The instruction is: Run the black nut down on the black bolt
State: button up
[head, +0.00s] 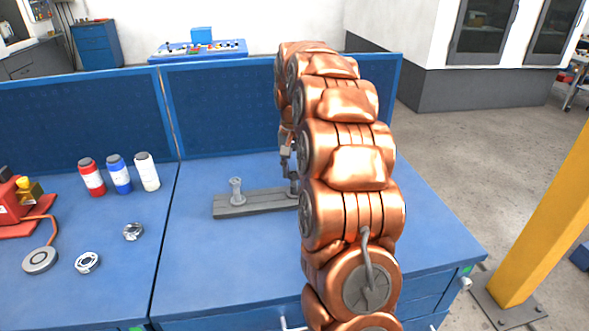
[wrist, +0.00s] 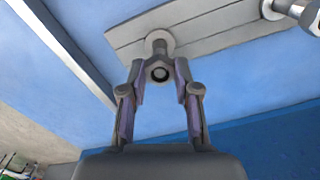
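In the wrist view a hex nut (wrist: 158,73) shows end-on, with a round bolt end in its middle. It is at the top of an upright bolt (wrist: 158,43) whose round foot meets a grey base plate (wrist: 215,22). My gripper (wrist: 159,76) has its fingertips on either side of the nut. I cannot tell whether they touch it. In the head view my gripper (head: 289,152) is over the right part of the base plate (head: 262,202), partly hidden by my arm. A second upright bolt (head: 237,192) stands at the plate's left end. Both bolts look grey.
On the blue bench stand a red bottle (head: 92,178), a blue bottle (head: 119,175) and a white bottle (head: 147,172). Loose metal rings (head: 87,262) and a small metal part (head: 133,231) lie at the left. A blue back panel (head: 220,110) rises behind the plate.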

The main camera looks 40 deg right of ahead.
grip_shut()
jog(key=shift+f+m+b, duration=0.15)
jog(key=shift+m+b, duration=0.4)
jog(key=shift+m, duration=0.35)
jog(key=m+b, duration=0.1)
jog(key=m, duration=0.3)
jog(key=m+b, duration=0.1)
jog(key=m, duration=0.5)
jog(key=shift+w+d, duration=0.1)
jog(key=m, duration=0.6)
jog(key=shift+b, duration=0.35)
jog(key=m, duration=0.6)
jog(key=shift+w+p, duration=0.1)
jog(key=shift+p, duration=0.2)
